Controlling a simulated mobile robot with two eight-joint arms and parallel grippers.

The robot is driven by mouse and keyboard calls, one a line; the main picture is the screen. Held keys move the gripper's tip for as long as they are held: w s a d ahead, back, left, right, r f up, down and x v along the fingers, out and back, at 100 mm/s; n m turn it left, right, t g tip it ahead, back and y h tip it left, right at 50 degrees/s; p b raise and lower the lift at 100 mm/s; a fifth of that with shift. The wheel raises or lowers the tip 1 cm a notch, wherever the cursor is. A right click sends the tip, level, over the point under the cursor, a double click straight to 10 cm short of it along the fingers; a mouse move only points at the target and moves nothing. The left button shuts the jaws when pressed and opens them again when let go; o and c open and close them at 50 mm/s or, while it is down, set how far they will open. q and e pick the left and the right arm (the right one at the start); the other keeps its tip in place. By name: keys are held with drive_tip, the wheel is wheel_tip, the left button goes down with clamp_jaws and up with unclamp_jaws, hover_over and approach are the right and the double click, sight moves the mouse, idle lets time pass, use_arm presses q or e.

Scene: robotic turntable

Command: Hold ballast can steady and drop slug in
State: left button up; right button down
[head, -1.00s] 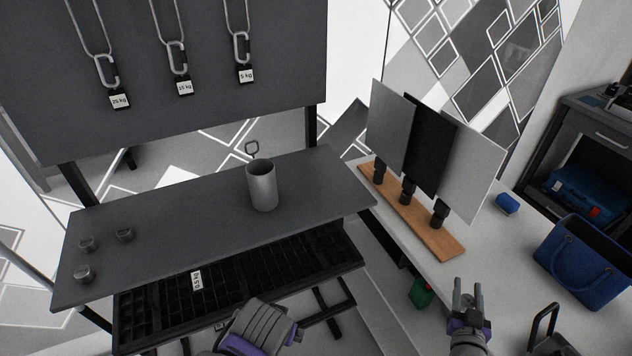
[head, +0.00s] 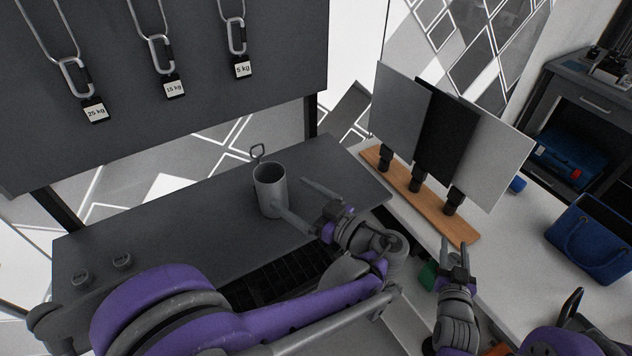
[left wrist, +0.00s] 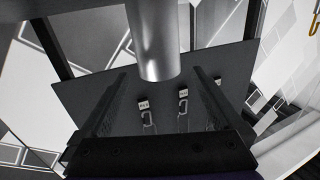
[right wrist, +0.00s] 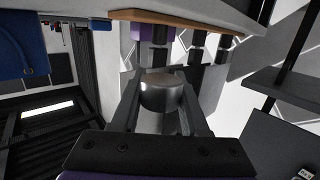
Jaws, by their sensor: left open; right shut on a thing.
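The grey ballast can (head: 271,190) stands upright on the dark shelf (head: 190,217), its open top facing up. My right gripper (head: 455,250) is shut on a grey metal slug (right wrist: 161,91), clear in the right wrist view, and is apart from the can.
A wooden stand (head: 425,195) with upright panels is at the right, with a blue bag (head: 588,240) beyond. Carabiners with weight tags (head: 175,88) hang on the board behind.

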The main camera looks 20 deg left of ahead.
sight(260, 171)
use_arm(q)
drive_tip(key=shift+w+a+r, duration=0.1)
drive_tip(key=shift+w+a, duration=0.15)
drive_tip(key=p+x, duration=0.1)
drive_tip(key=x, duration=1)
drive_tip(key=shift+w+a+r, duration=0.1)
drive_tip(key=shift+a+r, duration=0.05)
drive_tip(key=shift+a, duration=0.1)
use_arm(e)
drive_tip(key=shift+w+a+r, duration=0.1)
drive_tip(key=shift+w+r, duration=0.15)
drive_tip(key=shift+r, duration=0.4)
drive_tip(key=shift+w+a+r, duration=0.1)
drive_tip(key=shift+w+r, duration=0.15)
drive_tip(key=shift+r, duration=0.35)
use_arm(q)
drive_tip(key=shift+c, duration=0.3)
